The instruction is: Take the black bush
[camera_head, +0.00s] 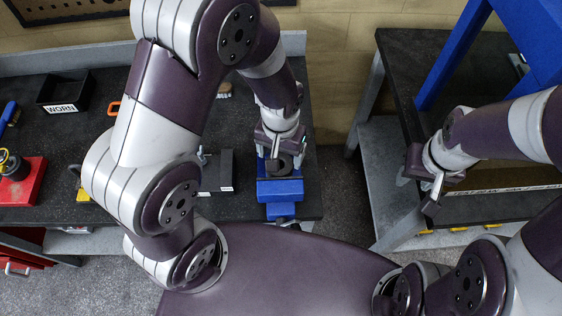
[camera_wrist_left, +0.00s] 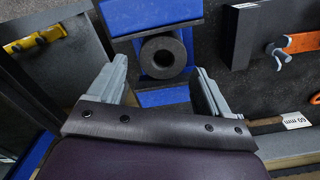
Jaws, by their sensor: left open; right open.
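The black bush (camera_head: 283,165) is a short dark ring on the blue vise (camera_head: 280,190) at the right end of the left bench. In the left wrist view the bush (camera_wrist_left: 163,57) shows its round hole and sits between the blue jaws of the vise (camera_wrist_left: 150,14). My left gripper (camera_head: 278,152) is open just above the bush. In the wrist view its grey fingers (camera_wrist_left: 162,82) stand apart, one on each side below the bush, and hold nothing. My right gripper (camera_head: 430,185) is open and empty at the right bench, away from the bush.
A dark box (camera_head: 218,171) lies left of the vise. A black bin marked WORN (camera_head: 63,91) and a red block (camera_head: 24,184) stand farther left. A blue frame (camera_head: 452,55) rises over the right bench (camera_head: 402,80). A floor gap separates the benches.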

